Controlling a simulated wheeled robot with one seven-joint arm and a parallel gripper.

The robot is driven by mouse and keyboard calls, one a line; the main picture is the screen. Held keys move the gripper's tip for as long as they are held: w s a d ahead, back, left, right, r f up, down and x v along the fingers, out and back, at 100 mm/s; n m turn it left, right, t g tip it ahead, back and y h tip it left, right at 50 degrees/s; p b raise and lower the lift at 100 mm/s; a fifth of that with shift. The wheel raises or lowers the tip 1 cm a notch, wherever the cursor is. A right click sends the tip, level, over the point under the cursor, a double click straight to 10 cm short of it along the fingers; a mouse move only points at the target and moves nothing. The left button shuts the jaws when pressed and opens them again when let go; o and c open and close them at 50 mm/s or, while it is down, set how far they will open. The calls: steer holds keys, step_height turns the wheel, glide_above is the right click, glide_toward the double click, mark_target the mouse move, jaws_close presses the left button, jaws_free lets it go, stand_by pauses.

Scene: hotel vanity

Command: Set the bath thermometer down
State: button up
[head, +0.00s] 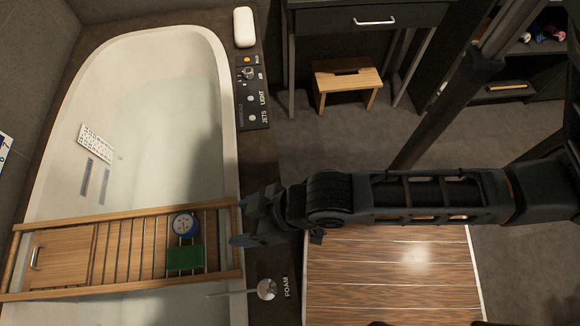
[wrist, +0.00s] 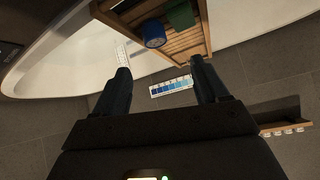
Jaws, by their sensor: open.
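A round blue object with a pale face, which looks like the bath thermometer (head: 185,224), rests on the slatted wooden bath caddy (head: 72,218) near its right end. In the wrist view the blue object (wrist: 154,34) lies on the caddy (wrist: 185,42), beyond the gap between my fingers. My gripper (head: 243,221) is open and empty, at the right end of the caddy and to the right of the blue object, apart from it. In the wrist view my open fingers (wrist: 160,66) have nothing between them.
A green block (head: 185,259) lies on the caddy beside the blue object. The caddy spans the white bathtub (head: 221,90). A control panel (head: 253,98), white soap-like bar (head: 244,27) and metal knob (head: 267,289) are on the dark ledge. A wooden stool (head: 347,79) stands behind.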

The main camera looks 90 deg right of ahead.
steer(key=s+d+r+t, duration=0.1)
steer(key=s+r+t, duration=0.2)
steer(key=r, duration=0.6)
steer(key=s+r+n+t, duration=0.1)
steer(key=s+r+t, duration=0.1)
steer(key=s+r, duration=0.4)
step_height(320, 180, up, 4)
steer(key=shift+s+d+f+n+t, duration=0.1)
steer(key=shift+s+d+n+t, duration=0.2)
steer(key=shift+s+d+t, duration=0.1)
